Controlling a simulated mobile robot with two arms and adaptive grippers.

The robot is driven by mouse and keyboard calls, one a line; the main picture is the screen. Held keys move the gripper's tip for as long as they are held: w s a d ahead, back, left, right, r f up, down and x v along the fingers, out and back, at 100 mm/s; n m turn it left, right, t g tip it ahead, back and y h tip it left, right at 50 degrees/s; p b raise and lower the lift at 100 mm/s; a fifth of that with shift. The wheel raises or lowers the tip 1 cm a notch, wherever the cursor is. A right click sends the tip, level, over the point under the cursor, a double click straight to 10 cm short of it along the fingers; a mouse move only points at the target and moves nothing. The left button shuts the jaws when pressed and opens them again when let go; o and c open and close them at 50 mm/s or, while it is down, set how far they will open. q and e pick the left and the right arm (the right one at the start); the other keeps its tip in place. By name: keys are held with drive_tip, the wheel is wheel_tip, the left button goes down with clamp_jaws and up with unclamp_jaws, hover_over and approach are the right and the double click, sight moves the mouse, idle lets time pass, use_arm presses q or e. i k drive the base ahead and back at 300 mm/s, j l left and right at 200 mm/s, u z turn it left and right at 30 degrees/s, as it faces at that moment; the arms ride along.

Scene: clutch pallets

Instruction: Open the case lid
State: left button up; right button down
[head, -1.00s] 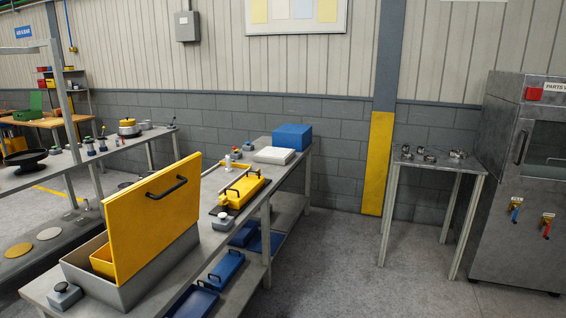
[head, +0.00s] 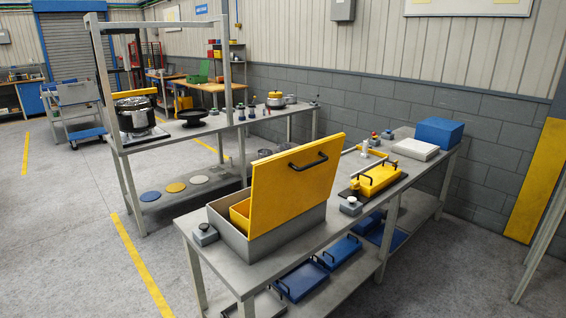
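The case (head: 270,237) is a grey box near the front end of a long grey workbench. Its yellow lid (head: 290,190) stands raised and tilted, with a black handle (head: 309,161) on its face. A yellow inner box (head: 239,213) shows inside the open case. Neither of my grippers is in the head view.
The workbench (head: 258,272) also bears a yellow handled case (head: 379,180), a white box (head: 416,149) and a blue box (head: 439,132). Blue trays (head: 301,281) lie on its lower shelf. A second bench (head: 216,125) stands behind. The floor at left is mostly clear.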

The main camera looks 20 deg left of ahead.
sight(287, 185)
drive_tip(key=i+l+u, duration=0.2)
drive_tip(key=l, duration=0.15)
drive_tip(key=i+l+u, duration=0.2)
drive_tip(key=l, duration=0.15)
drive_tip(key=i+l+u, duration=0.2)
drive_tip(key=l, duration=0.2)
drive_tip(key=l+u, duration=0.2)
drive_tip(key=l, duration=0.2)
